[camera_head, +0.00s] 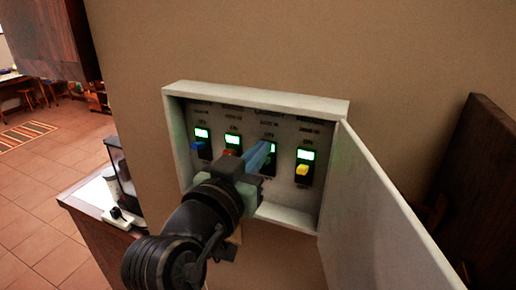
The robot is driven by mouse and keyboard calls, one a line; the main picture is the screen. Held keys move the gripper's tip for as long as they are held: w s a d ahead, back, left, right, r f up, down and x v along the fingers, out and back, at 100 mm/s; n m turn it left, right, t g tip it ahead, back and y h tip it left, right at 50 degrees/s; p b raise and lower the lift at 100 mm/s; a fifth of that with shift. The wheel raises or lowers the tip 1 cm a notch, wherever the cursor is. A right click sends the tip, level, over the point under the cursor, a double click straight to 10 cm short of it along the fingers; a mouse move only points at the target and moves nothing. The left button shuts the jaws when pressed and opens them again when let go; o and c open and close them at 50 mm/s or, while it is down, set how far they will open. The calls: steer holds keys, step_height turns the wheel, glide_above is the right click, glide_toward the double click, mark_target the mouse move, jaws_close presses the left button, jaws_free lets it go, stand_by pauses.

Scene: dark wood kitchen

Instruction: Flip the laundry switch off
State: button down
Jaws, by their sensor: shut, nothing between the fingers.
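An open white switch box (215,92) is fixed to the beige wall. Inside is a row of several switches under small printed labels. The third from the left is a green switch (268,171), under a label that looks like "Laundry" but is too blurred to be sure. Its upper part glows green under "ON". My gripper (265,153) reaches into the box from below left. Its bluish fingers are shut and empty, with their tips in front of or at the green switch. They hide part of it, and I cannot tell whether they touch it.
A blue switch (202,151), a partly hidden red switch (231,153) and a yellow switch (302,170) sit beside it, all lit green. The box door (375,225) stands open to the right. A counter (95,200) with a dark appliance is at left.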

steer(key=shift+f, duration=0.35)
steer(key=shift+s+a+f, duration=0.1)
steer(key=shift+t+b, duration=0.3)
steer(key=shift+b, duration=0.7)
